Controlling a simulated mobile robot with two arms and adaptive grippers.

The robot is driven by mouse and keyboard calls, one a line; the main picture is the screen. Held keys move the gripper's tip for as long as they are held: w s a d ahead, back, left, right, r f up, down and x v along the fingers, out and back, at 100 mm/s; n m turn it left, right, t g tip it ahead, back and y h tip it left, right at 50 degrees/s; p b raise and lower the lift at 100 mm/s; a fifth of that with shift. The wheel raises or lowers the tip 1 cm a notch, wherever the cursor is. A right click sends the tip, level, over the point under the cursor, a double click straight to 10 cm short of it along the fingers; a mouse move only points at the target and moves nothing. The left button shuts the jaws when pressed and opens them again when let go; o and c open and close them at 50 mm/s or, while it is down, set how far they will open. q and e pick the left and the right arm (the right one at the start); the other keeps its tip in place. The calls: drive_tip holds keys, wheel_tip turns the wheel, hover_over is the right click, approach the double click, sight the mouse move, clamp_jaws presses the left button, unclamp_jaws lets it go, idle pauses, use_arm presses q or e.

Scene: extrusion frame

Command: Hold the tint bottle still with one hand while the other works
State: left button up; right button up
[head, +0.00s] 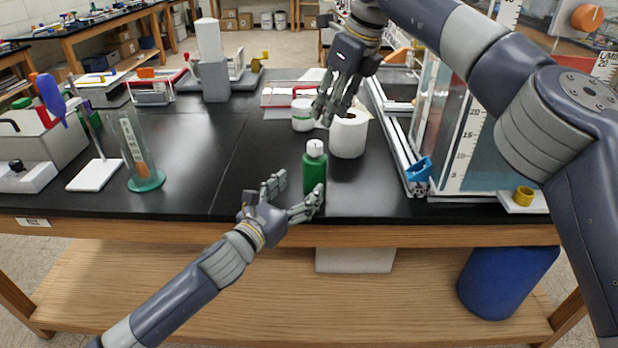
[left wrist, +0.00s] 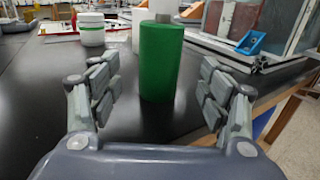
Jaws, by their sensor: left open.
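The green tint bottle (head: 315,177) with a white cap stands upright on the black bench top near its front edge. In the left wrist view the bottle (left wrist: 161,62) shows between the two fingers, with a gap on each side; its top is cut off. My left gripper (head: 298,190) is open at the near left side of the bottle, and one finger overlaps its lower part in the head view.
A white roll-like cylinder (head: 348,136) and a white jar with a green band (head: 303,115) stand behind the bottle. A metal rail (head: 392,125) with a blue bracket (head: 418,170) and a clear tank (head: 460,140) are at the right.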

sight(308, 179)
use_arm(q)
drive_tip(key=x, duration=0.7)
drive_tip(key=shift+w+d, duration=0.15)
drive_tip(key=shift+w, duration=0.15)
